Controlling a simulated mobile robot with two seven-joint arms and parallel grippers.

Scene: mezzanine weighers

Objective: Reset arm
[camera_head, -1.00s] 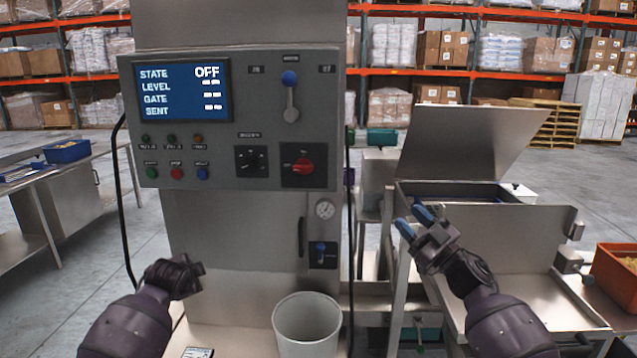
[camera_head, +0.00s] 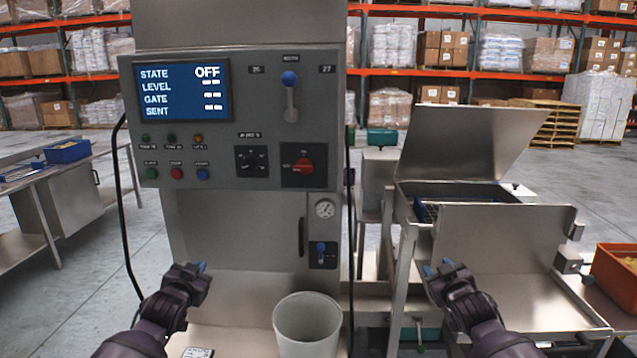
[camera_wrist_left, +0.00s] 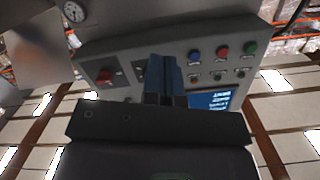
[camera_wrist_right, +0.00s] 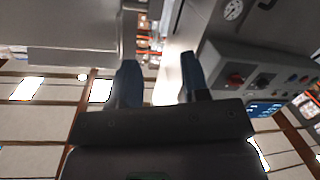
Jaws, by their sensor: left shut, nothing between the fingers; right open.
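My left gripper (camera_head: 202,268) is in front of the lower left of the grey machine cabinet, apart from it. In the left wrist view its two blue fingers (camera_wrist_left: 163,78) are together with nothing between them. My right gripper (camera_head: 436,268) is in front of the steel hopper stand at the right. In the right wrist view its blue fingers (camera_wrist_right: 158,80) stand apart and the gap is empty. The control panel (camera_head: 235,110) has a screen (camera_head: 182,90) reading STATE OFF, a blue-knobbed lever (camera_head: 290,95) and a red rotary switch (camera_head: 303,165).
A pale bin (camera_head: 306,325) stands between my grippers at the cabinet's foot. The steel hopper (camera_head: 500,240) with a raised lid (camera_head: 472,140) is at right, near an orange crate (camera_head: 612,270). A steel table (camera_head: 60,195) with a blue tray (camera_head: 68,151) is at left.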

